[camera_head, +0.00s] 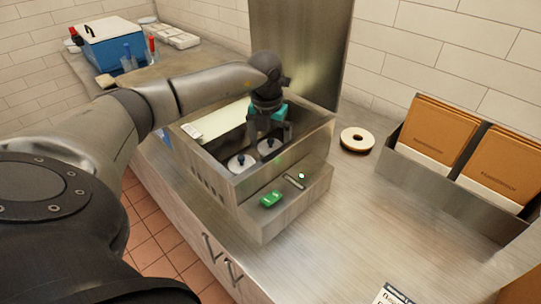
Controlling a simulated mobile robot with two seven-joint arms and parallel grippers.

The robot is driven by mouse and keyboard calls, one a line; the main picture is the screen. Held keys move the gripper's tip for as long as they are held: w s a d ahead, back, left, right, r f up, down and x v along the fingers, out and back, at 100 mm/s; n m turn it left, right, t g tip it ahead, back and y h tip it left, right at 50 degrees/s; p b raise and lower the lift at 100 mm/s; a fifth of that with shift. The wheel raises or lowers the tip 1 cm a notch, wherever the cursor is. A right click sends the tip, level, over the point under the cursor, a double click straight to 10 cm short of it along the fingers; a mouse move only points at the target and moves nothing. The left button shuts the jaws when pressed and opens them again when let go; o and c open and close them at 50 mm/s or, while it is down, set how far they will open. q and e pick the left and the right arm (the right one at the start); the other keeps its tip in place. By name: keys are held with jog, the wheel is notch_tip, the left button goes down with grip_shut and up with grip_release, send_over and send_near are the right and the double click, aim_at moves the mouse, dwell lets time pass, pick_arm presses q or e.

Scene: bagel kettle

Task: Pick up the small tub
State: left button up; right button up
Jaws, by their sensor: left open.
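My left gripper (270,136) is over the open steel box-shaped unit (312,150), pointing down with its fingers apart. Below its fingers, inside the unit, are two pale round pieces with dark knobs, one at the left (240,163) and one at the right (268,147). I cannot tell whether either is the small tub or a lid. A teal patch (281,111) shows at the gripper; whether it belongs to the gripper or to a thing behind it is unclear. No thing is clearly held. My right gripper is not in view.
A pale ring-shaped roll (356,140) and a metal rack of brown packets (436,133) stand at the right. A blue box (112,46) is at the back left. The right counter is mostly clear.

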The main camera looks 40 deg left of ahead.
pick_arm(q)
notch_tip(320, 180, down, 2)
jog(key=shift+w+f, duration=0.1)
jog(key=shift+a, duration=0.1)
jog(key=c, duration=1.4)
notch_tip(320, 180, up, 20)
jog(key=shift+r+p, duration=0.15)
jog(key=shift+p, duration=0.85)
